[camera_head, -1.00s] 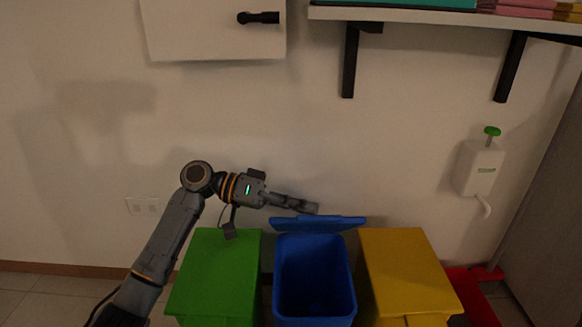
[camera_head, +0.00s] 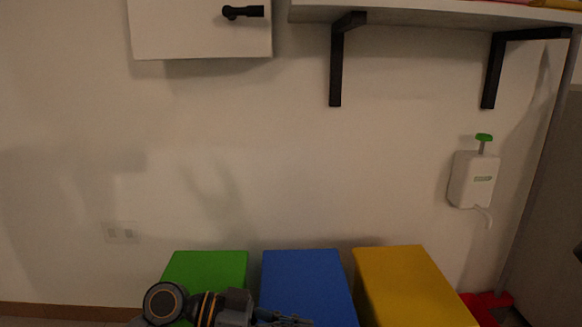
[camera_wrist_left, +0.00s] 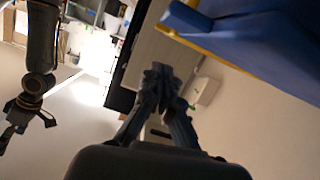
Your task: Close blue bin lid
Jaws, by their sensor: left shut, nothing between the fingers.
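The blue bin lid (camera_head: 305,280) lies flat over the top of the blue bin in the head view, between the green bin and the yellow bin. The bin's inside is hidden. My left gripper (camera_head: 288,319) is low at the bottom edge of the head view, over the front left part of the blue lid; I cannot tell whether it touches. In the left wrist view its fingers (camera_wrist_left: 160,88) are together and empty. A large blue surface (camera_wrist_left: 255,40) of the bin shows at upper right there. My right gripper (camera_wrist_left: 25,118) hangs at the left of the wrist view, fingers apart.
The green bin (camera_head: 210,265) stands left of the blue one, and the yellow bin (camera_head: 405,280) stands right. A white dispenser (camera_head: 473,180) with a green knob is on the wall. A shelf (camera_head: 420,12) and a wall cabinet (camera_head: 195,35) are above. The wall space between is clear.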

